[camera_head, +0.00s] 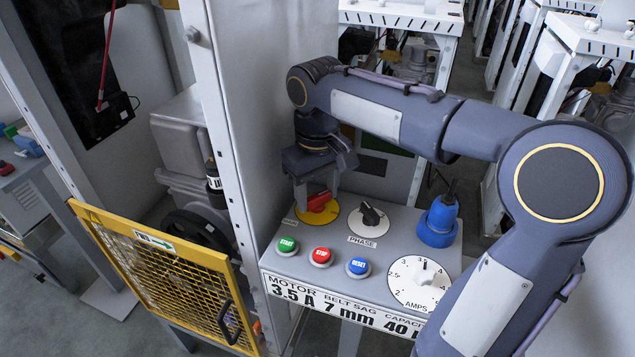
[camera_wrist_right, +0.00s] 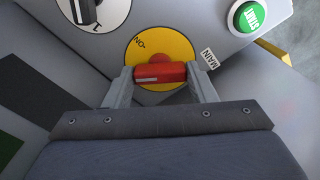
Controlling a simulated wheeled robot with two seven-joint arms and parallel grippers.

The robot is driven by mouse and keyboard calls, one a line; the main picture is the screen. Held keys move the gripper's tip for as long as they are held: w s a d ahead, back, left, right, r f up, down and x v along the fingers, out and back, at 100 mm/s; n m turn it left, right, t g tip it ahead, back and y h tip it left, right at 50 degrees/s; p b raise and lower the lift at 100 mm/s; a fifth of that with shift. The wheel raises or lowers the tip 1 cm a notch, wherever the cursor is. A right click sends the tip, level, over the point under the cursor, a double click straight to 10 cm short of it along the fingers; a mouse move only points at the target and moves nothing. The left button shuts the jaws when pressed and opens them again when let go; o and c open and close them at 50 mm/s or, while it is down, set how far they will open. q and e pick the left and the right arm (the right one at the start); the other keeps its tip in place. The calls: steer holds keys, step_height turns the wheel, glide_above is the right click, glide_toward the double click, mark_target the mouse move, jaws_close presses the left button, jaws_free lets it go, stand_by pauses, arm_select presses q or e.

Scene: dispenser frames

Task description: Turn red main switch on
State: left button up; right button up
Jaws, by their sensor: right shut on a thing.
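The red main switch (camera_head: 320,201) is a red handle on a round yellow plate (camera_head: 307,217) at the back left of the control panel. My right gripper (camera_head: 317,199) reaches down over the switch. Its two fingers (camera_wrist_right: 163,82) are on either side of the handle and shut on it. My left gripper is not in view.
The panel also has a black PHASE knob (camera_head: 371,215), green START (camera_head: 287,245), red STOP (camera_head: 321,256) and blue RESET (camera_head: 358,267) buttons, a white AMPS dial (camera_head: 420,282) and a blue plug (camera_head: 438,223). A yellow mesh door (camera_head: 160,275) stands at the left. A grey post (camera_head: 215,130) rises behind.

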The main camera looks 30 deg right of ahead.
mark_target(318, 196)
steer(key=m+p, duration=0.2)
steer(key=m, duration=0.3)
steer(key=shift+r+m, duration=0.15)
steer(key=shift+m, duration=0.15)
steer(key=m+p, duration=0.1)
steer(key=m, duration=0.4)
steer(key=shift+p, duration=0.4)
steer(key=shift+m, duration=0.3)
steer(key=o, duration=1)
step_height(318, 196, up, 8)
steer(key=shift+f+p, duration=0.2)
steer(key=shift+p, duration=0.1)
steer(key=shift+s+f, duration=0.1)
